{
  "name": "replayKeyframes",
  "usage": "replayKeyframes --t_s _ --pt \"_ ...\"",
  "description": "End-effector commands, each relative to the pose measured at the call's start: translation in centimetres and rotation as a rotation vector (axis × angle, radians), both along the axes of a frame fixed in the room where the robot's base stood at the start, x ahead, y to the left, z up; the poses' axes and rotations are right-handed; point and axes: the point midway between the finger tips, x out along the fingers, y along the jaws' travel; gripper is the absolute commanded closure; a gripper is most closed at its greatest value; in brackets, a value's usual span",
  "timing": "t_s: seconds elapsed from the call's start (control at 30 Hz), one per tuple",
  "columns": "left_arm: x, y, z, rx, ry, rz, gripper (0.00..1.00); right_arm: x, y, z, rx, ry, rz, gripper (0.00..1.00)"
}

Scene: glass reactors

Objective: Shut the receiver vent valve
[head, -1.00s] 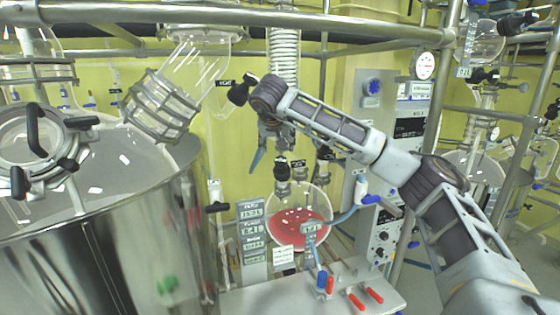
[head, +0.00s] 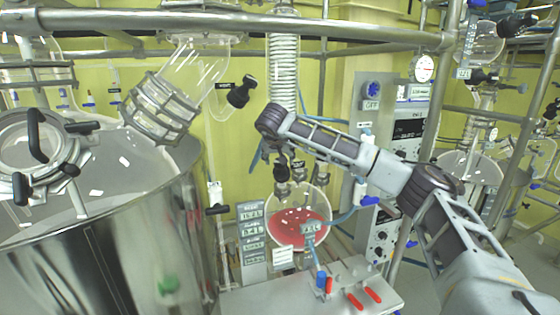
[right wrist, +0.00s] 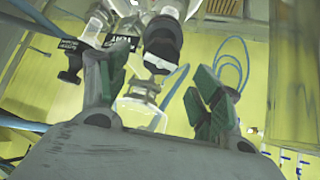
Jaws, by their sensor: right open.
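The receiver (head: 298,228) is a round glass flask holding red liquid, with several black-capped fittings at its top. In the right wrist view a black valve knob (right wrist: 163,42) stands above a glass neck, beside a black tag reading VENT (right wrist: 118,42). My right gripper (head: 270,157) points down just above the receiver's fittings. In the wrist view my right gripper (right wrist: 160,88) is open, its green-padded fingers on either side of the glass neck with nothing held between them. The gripper partly hides the fittings in the head view. My left gripper is not in view.
Another black knob (right wrist: 70,76) with its own tag is left of the fingers. A coiled glass condenser (head: 285,65) rises behind my wrist. A large steel vessel (head: 120,245) fills the left. Blue tubing (head: 345,215) runs right of the receiver. A steel rail (head: 250,22) crosses above.

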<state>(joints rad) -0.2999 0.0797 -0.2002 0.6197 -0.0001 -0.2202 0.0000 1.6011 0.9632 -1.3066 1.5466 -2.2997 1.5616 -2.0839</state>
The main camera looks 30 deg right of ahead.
Motion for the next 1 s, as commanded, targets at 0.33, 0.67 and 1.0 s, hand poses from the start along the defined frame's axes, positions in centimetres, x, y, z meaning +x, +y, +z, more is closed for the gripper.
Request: replayKeyframes --t_s 0.33,0.67,1.0 --pt "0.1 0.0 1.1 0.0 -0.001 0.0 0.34 2.3 -1.8 -2.9 0.001 0.002 -0.001 0.34" --pt "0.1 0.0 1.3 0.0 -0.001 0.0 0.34 3.0 -2.3 -3.8 0.0 0.0 0.0 0.34" --pt "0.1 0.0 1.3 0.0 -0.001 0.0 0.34 2.9 -2.3 -3.8 0.001 0.001 0.0 0.54"
